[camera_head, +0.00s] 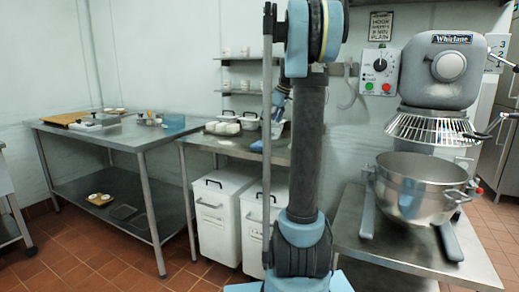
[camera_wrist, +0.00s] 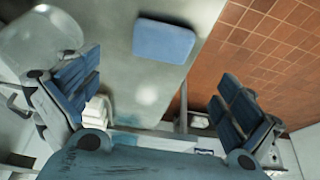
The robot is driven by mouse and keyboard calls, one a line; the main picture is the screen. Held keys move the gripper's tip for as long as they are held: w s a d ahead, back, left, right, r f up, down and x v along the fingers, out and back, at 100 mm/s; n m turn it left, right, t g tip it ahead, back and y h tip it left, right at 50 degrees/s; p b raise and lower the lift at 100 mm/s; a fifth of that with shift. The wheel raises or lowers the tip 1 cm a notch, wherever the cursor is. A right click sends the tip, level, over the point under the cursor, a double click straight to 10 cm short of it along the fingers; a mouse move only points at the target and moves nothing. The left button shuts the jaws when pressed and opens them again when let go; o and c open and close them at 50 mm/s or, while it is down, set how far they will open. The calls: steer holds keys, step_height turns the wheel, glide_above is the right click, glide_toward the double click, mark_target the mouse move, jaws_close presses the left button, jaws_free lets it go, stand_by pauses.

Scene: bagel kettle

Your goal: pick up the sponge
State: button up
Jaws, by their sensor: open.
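A blue rectangular sponge (camera_wrist: 163,40) lies flat near the edge of a metal table in the wrist view. In the head view it is a small blue patch (camera_head: 257,146) on the middle table, beside my arm. My gripper (camera_wrist: 160,95) shows in the wrist view with its two blue-padded fingers wide apart and nothing held between them. The sponge is apart from both fingers, beyond them toward the top of the picture. In the head view my arm hides much of the gripper.
White bins (camera_head: 220,218) stand below. A mixer (camera_head: 445,80) with a steel bowl (camera_head: 418,185) stands at right. Tiled floor (camera_wrist: 262,40) shows past the table edge.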

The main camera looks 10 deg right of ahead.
mark_target(261, 143)
steer(key=x, duration=1)
steer(key=shift+a+f, duration=0.1)
steer(key=shift+a, duration=0.05)
steer(key=c, duration=1)
